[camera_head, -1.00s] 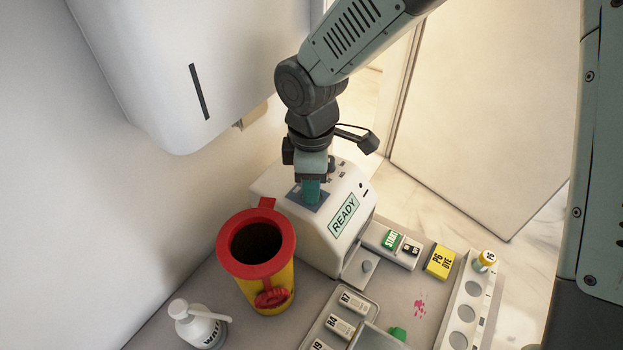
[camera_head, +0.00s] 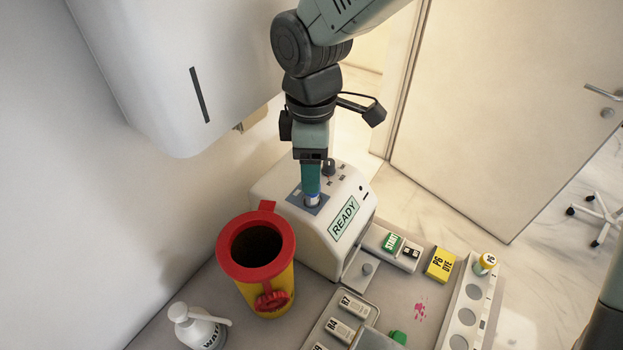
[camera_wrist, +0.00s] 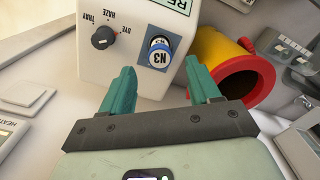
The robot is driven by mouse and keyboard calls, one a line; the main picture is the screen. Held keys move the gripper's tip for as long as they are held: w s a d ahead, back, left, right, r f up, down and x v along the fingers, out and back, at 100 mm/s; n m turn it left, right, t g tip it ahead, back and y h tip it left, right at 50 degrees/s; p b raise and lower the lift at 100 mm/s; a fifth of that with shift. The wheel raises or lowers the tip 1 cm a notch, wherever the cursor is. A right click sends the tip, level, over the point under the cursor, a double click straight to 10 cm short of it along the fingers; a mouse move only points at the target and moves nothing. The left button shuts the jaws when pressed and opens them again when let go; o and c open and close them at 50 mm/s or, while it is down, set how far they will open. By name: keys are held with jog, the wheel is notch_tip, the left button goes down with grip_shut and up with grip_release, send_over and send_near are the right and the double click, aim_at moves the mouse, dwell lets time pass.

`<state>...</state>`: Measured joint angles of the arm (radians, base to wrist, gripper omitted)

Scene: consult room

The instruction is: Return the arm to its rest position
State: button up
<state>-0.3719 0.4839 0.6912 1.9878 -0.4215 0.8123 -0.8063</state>
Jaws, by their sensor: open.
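My gripper (camera_head: 311,180) points down just above the top of a white machine with a green READY label (camera_head: 344,219). In the wrist view my gripper (camera_wrist: 157,88) has its two teal fingers spread apart with nothing between them. Beyond the fingertips, a small item marked N3 (camera_wrist: 158,55) sits in the blue-framed socket on the machine (camera_wrist: 92,70). In the head view the fingers partly hide this item (camera_head: 313,200).
A red-rimmed yellow bin (camera_head: 283,284) and a white pump bottle (camera_head: 196,325) stand left of the machine. A tray of labelled pieces (camera_head: 317,335), a yellow P6 DYE box (camera_head: 440,264) and a rack (camera_head: 467,300) are in front. A wall dispenser (camera_head: 165,75) hangs close left of my arm.

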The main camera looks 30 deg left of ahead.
notch_tip(320, 180, up, 5)
jog(key=shift+r, duration=0.1)
dwell(0.6)
jog(key=d+r+m+t, duration=0.1)
jog(key=d+r+m, duration=0.35)
jog(key=d, duration=0.45)
jog(key=d+r+m+t, duration=0.2)
jog(key=d+r+m, duration=0.1)
jog(key=d+m, duration=0.4)
jog(key=d+r+m+t, duration=0.1)
jog(key=d+r+m, duration=0.35)
jog(key=d, duration=0.55)
jog(key=s+d+r+m+t, duration=0.1)
jog(key=s+d+m, duration=0.4)
jog(key=d+m, duration=0.2)
jog(key=shift+s+d+m+t, duration=0.25)
jog(key=shift+s+m+t, duration=0.05)
jog(key=shift+s+m, duration=0.1)
